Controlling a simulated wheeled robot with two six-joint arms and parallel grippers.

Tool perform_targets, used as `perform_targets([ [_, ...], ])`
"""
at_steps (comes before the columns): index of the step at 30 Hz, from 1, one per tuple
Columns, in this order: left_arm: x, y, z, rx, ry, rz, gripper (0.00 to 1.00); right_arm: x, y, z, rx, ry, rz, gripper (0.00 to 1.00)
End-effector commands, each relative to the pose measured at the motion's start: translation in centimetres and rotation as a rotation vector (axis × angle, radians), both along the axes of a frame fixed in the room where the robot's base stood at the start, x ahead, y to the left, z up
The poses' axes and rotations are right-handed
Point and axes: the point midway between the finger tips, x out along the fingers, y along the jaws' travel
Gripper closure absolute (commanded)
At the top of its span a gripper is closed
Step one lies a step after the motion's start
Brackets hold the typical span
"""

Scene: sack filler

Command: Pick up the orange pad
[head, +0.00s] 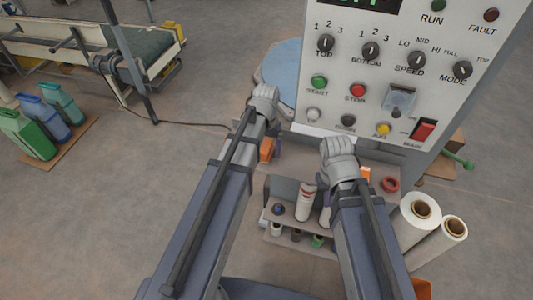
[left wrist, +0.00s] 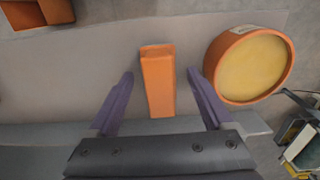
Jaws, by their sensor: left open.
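An orange block-like piece (left wrist: 158,82), which I take to be the orange pad, stands out between the fingers of my left gripper (left wrist: 160,74) in the left wrist view. The fingers are open, one on each side, with a gap to it on both sides. In the head view, an orange patch (head: 266,149) shows beside my left arm, just below my left gripper (head: 264,98), whose fingertips are hidden there. My right gripper (head: 339,150) is in front of the control panel; its fingers are hidden by the wrist.
A round orange-rimmed thing with a yellow face (left wrist: 250,67) is close to the right finger. An orange item (left wrist: 40,12) lies at upper left. The control panel (head: 385,75) rises ahead. A shelf with bottles (head: 305,203) and white rolls (head: 420,212) stand near my right arm.

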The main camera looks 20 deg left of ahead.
Motion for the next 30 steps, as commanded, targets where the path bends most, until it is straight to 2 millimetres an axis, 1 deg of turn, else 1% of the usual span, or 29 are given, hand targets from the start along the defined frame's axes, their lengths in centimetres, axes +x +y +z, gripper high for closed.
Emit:
perform_targets([
  [2, 0.01, -0.01, 0.08, 0.0, 0.0, 0.0, 0.15, 0.0, 0.0, 0.08, 0.0, 0.0, 0.0, 1.0],
  [24, 0.0, 0.0, 0.07, 0.0, 0.0, 0.0, 0.98, 0.0, -0.01, 0.07, 0.0, 0.0, 0.0, 1.0],
  [25, 0.0, 0.0, 0.07, 0.0, 0.0, 0.0, 1.0, 0.0, -0.01, 0.07, 0.0, 0.0, 0.0, 1.0],
  [30, 0.01, 0.0, 0.07, 0.0, 0.0, 0.0, 1.0, 0.0, -0.01, 0.07, 0.0, 0.0, 0.0, 1.0],
])
